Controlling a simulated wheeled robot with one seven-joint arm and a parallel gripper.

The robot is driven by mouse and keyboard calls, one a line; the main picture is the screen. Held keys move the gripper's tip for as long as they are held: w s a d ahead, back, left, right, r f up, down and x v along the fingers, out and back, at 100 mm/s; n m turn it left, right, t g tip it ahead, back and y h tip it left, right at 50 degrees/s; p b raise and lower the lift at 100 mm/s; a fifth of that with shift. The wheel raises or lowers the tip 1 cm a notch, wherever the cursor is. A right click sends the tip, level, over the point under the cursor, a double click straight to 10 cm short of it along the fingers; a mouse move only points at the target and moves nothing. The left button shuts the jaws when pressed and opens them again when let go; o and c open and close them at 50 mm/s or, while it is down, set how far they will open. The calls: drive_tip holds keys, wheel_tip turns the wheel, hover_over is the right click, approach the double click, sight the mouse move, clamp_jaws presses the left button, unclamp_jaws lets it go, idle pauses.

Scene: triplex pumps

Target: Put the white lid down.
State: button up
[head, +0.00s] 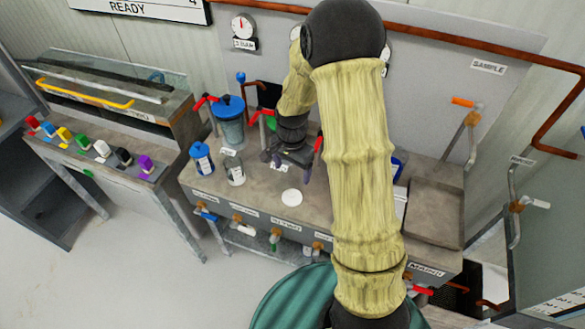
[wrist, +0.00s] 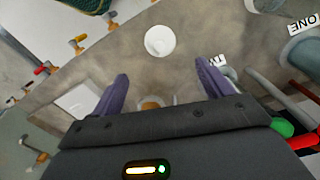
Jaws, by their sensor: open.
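The white lid (head: 292,197) lies flat on the bench top, near its front edge. It also shows as a white disc in the wrist view (wrist: 160,41), beyond the fingertips and apart from them. My gripper (head: 290,165) is above the bench, behind the lid in the head view. In the wrist view its two purple fingers (wrist: 165,82) are spread wide with nothing between them.
A blue-capped bottle (head: 202,159) and a clear jar (head: 234,168) stand left of the lid. A larger blue-lidded container (head: 229,122) stands behind them. Several valves line the bench front. A green drum (head: 295,295) is in front. Bare bench surrounds the lid.

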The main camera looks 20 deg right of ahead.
drive_tip(key=s+r+n+t, duration=0.2)
drive_tip(key=s+r+n, duration=0.8)
drive_tip(key=s, duration=0.4)
drive_tip(key=shift+s+r+t, duration=0.2)
drive_tip(key=shift+r+t, duration=0.1)
drive_tip(key=shift+r, duration=0.55)
